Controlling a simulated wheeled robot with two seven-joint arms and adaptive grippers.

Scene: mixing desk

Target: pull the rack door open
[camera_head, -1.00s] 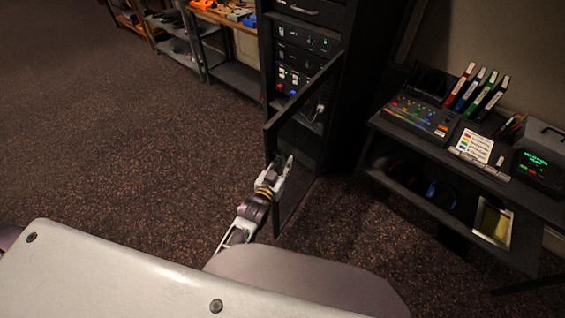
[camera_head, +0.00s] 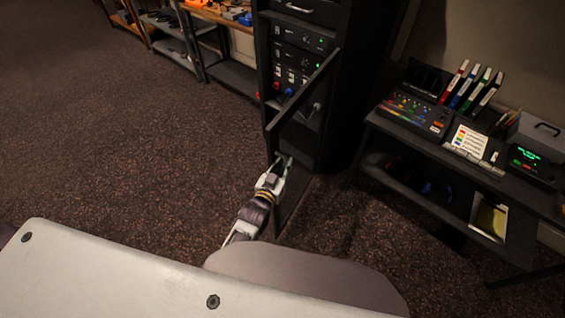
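The rack door (camera_head: 300,122), a dark-framed panel with a see-through middle, stands ajar on the tall black rack (camera_head: 345,85). It swings out toward me, hinged on the rack's right side.
A black desk (camera_head: 460,170) with a mixer (camera_head: 414,114), binders (camera_head: 470,87) and a small display box (camera_head: 535,155) stands right of the rack. Shelves with tools (camera_head: 215,12) are behind left. The carpet (camera_head: 120,130) left of the door is clear.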

